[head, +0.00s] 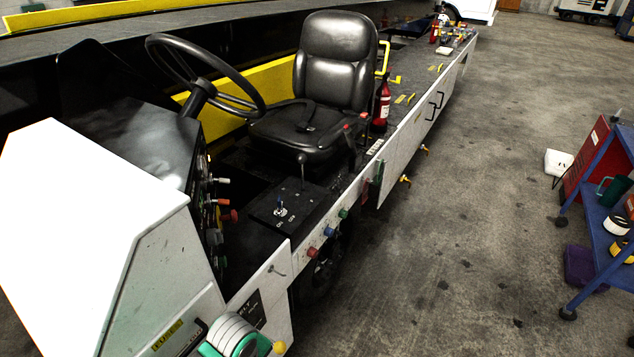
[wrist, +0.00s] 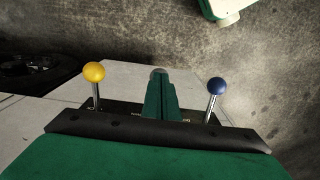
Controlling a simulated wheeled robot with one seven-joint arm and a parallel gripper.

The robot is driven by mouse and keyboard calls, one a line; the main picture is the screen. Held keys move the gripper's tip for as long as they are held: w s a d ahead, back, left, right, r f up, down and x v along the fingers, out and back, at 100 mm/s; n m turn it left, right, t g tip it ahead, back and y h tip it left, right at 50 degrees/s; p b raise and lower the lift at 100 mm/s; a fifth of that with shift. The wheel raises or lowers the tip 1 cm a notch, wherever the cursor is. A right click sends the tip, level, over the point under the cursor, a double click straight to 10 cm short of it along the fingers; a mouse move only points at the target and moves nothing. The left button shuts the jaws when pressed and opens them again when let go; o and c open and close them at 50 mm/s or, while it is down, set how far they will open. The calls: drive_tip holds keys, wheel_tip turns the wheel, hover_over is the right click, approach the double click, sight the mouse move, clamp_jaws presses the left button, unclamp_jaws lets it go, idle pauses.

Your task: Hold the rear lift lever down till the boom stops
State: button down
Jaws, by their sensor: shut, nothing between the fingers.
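In the wrist view a lever with a yellow ball knob (wrist: 94,72) stands left of my gripper (wrist: 160,78). A lever with a blue ball knob (wrist: 217,86) stands to its right. Both levers rise from a dark plate. My green fingers are shut together between them, apart from both knobs. A small grey rounded top (wrist: 158,70) shows just beyond the fingertips; the fingers hide what is below it. I cannot read which lever is the rear lift. In the head view the yellow knob (head: 279,347) shows at the bottom edge, beside a green and white part of my arm.
The loader's white side panel (head: 408,128) runs back along the floor. A black seat (head: 335,60), steering wheel (head: 205,75) and red extinguisher (head: 381,105) are on the deck. A blue cart (head: 603,185) stands at right.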

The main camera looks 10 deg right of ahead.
wheel_tip(320, 180, up, 6)
drive_tip(key=d, duration=0.1)
drive_tip(key=shift+s, duration=0.4)
idle(0.5)
